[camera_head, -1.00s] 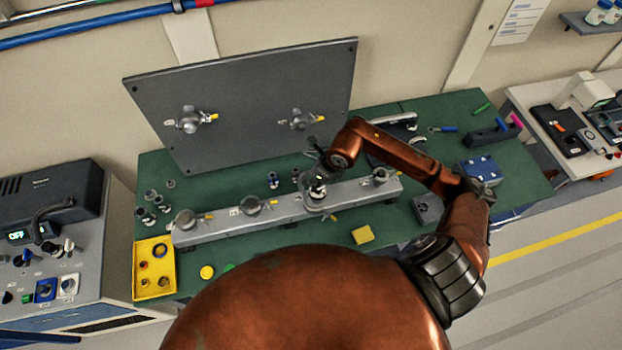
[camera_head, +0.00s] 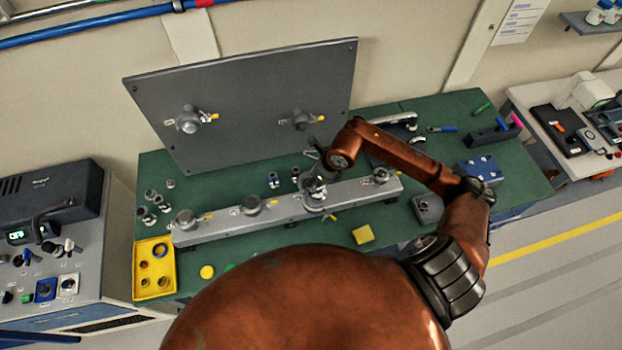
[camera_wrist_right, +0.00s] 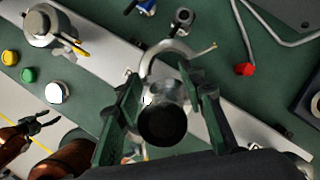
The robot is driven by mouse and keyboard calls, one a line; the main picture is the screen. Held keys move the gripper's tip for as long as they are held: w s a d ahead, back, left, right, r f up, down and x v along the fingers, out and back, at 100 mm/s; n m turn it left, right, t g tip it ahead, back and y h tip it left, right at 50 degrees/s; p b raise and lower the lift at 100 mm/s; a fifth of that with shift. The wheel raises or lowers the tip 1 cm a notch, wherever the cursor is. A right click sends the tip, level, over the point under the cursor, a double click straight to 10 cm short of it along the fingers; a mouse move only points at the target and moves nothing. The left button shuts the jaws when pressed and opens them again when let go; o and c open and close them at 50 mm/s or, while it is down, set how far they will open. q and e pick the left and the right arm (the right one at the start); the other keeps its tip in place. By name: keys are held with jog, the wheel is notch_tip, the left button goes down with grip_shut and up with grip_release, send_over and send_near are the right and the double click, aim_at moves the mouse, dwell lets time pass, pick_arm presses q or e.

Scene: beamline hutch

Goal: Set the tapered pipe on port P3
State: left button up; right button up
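The tapered pipe (camera_wrist_right: 163,124) is between the fingers of my right gripper (camera_wrist_right: 162,92) in the right wrist view, its dark round end towards the camera. Both fingers lie close along its sides. In the head view my right gripper (camera_head: 316,186) is over the third port from the left (camera_head: 316,203) on the grey rail. In the wrist view that port's curved clamp (camera_wrist_right: 172,50) lies just beyond the pipe. The pipe's lower end is hidden, so I cannot tell whether it touches the port. My left gripper (camera_wrist_right: 40,124) is open and empty at the wrist view's left edge.
The grey rail (camera_head: 285,211) carries other clamped ports. An upright grey panel (camera_head: 250,100) stands behind it. A yellow tray (camera_head: 140,283) is at the left, loose fittings (camera_head: 150,196) above it. A yellow block (camera_head: 362,234) lies in front of the rail.

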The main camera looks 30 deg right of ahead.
jog(key=v, duration=1.2)
